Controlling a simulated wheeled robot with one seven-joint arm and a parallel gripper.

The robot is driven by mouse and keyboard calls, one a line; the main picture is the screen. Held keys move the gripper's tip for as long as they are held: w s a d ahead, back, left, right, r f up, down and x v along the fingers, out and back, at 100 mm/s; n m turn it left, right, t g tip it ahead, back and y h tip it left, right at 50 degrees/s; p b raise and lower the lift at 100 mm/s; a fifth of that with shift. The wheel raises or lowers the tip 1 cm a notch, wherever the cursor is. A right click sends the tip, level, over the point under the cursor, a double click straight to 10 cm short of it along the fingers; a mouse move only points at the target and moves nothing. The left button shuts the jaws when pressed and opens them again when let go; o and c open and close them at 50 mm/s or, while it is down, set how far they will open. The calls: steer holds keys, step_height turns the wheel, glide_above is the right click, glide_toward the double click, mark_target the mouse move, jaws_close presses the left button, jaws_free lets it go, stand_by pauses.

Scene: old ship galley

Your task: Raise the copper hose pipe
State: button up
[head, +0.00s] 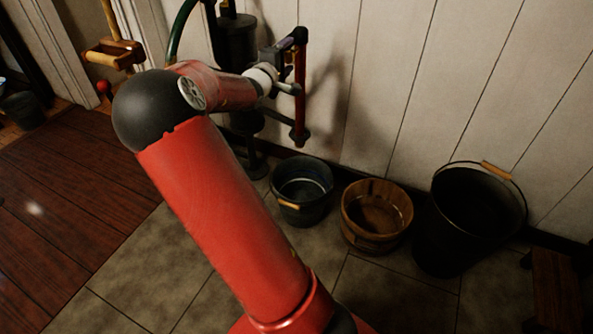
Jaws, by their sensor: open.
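A copper-red pipe (300,100), which I take for the copper hose pipe, hangs upright in front of the white plank wall. It has a dark elbow at its top and a dark collar at its lower end. My gripper (287,72) is at the pipe's upper half, just left of it in the picture, and open. My wrist and the dim light partly hide the fingers. I cannot tell whether they touch the pipe or stand around it.
A dark pump body (238,40) stands behind my arm. Below the pipe are a metal bucket (302,211), a wooden bucket (376,240) and a tall black bucket (465,230). A wooden-handled crank (113,52) is at upper left. Tiled floor at front is clear.

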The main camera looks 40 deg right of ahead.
steer(key=shift+a, duration=0.1)
steer(key=v, duration=1)
steer(key=shift+s+a, duration=0.2)
steer(key=shift+a, duration=0.15)
steer(key=shift+f, duration=0.2)
